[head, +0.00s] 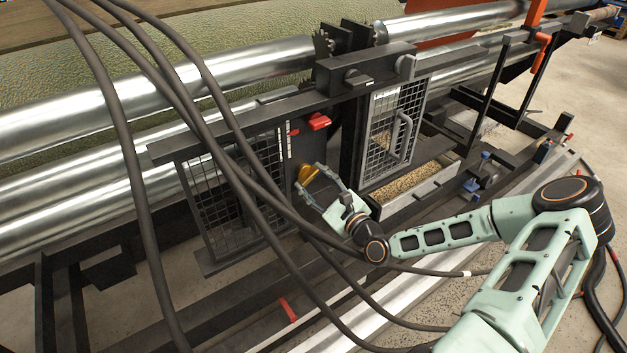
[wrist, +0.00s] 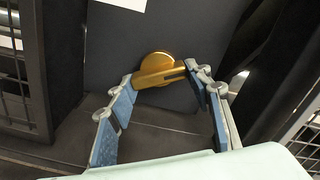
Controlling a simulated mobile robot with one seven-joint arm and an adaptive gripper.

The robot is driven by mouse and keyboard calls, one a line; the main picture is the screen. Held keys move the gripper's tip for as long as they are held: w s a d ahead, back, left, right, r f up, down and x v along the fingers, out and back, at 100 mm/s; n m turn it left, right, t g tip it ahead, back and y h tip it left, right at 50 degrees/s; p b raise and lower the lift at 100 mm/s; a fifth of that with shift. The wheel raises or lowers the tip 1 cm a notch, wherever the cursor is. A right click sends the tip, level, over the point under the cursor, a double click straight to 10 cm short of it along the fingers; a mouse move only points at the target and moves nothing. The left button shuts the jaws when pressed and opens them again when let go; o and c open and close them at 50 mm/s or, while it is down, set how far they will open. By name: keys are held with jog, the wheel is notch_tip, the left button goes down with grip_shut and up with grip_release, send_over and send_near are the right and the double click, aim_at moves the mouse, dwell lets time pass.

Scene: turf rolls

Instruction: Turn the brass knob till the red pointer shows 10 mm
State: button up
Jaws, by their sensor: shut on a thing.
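The brass knob (head: 307,173) sits on a dark upright plate of the machine. In the wrist view the knob (wrist: 155,62) has a round base and a bar across it, tilted up slightly to the right. My gripper (head: 321,180) reaches it from the front right. In the wrist view my gripper (wrist: 163,78) has one finger at each end of the bar and is shut on it. A small red pointer (head: 294,132) shows by a white scale strip (head: 289,146) above the knob. The reading is too small to make out.
A red block (head: 319,121) stands out above the knob. Mesh guards stand to the left (head: 235,185) and right (head: 394,130), the right one with a handle. Thick dark cables (head: 215,130) hang across the near left. A trough of granules (head: 418,183) lies to the right.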

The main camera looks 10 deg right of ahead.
jog(key=m+b, duration=0.2)
jog(key=m, duration=0.4)
jog(key=shift+a+f+m, duration=0.1)
jog(key=shift+a+m, duration=0.05)
jog(key=shift+m, duration=0.15)
jog(key=shift+s+a+m+b, duration=0.1)
jog(key=shift+m+b, duration=1)
jog(key=shift+m, duration=1.1)
jog(key=o, duration=1.2)
jog(key=shift+c, duration=0.2)
jog(key=shift+s, duration=0.1)
jog(key=v, duration=1.1)
jog(key=shift+s+d, duration=0.2)
jog(key=shift+s, duration=0.15)
